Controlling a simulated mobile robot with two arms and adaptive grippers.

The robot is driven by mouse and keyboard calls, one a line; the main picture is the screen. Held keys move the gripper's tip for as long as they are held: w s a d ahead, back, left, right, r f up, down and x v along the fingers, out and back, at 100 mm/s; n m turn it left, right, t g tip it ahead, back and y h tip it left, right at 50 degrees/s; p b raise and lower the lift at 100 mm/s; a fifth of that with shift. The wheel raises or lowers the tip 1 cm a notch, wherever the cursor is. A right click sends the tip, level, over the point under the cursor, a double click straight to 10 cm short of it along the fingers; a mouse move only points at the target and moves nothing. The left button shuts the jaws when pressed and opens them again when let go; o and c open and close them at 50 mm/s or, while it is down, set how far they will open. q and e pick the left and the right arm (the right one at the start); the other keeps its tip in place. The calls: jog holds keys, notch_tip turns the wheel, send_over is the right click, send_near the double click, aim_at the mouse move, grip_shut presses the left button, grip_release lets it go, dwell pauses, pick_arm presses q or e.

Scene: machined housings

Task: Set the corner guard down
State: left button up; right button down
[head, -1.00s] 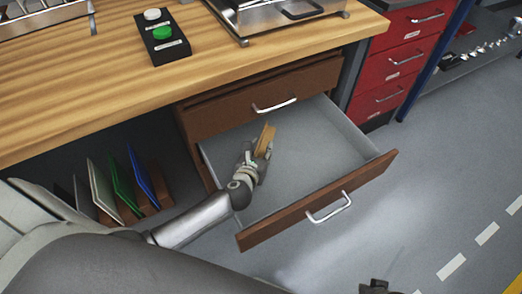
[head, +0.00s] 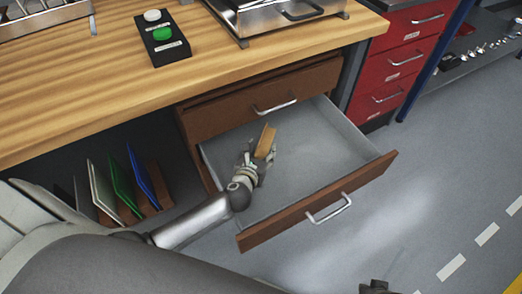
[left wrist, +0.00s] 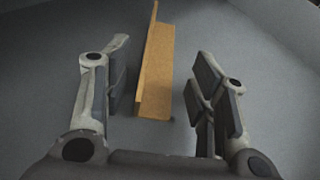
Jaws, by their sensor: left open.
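The corner guard (head: 265,142) is a tan, L-shaped length of angle. It is in the open drawer (head: 318,150), towards its left side. In the left wrist view the corner guard (left wrist: 156,75) lies between the spread fingers, with a gap on each side. My left gripper (head: 256,160) is open around its near end and reaches into the drawer. In the left wrist view the left gripper (left wrist: 160,95) shows both fingers clear of the guard. The fingers hide part of the guard in the head view. A small dark part at the bottom edge may be my right gripper (head: 376,287).
The drawer's brown front (head: 318,205) with a metal handle stands pulled out. A wooden worktop (head: 90,85) overhangs at the left, carrying a black button box (head: 162,40). A red cabinet (head: 405,60) stands to the right. The drawer's right side is empty.

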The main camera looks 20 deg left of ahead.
pick_arm(q)
jog(key=shift+p+v, duration=0.75)
jog(key=shift+v, duration=2.85)
pick_arm(e)
notch_tip(320, 180, down, 6)
jog(key=s, duration=0.1)
jog(key=shift+s, duration=0.25)
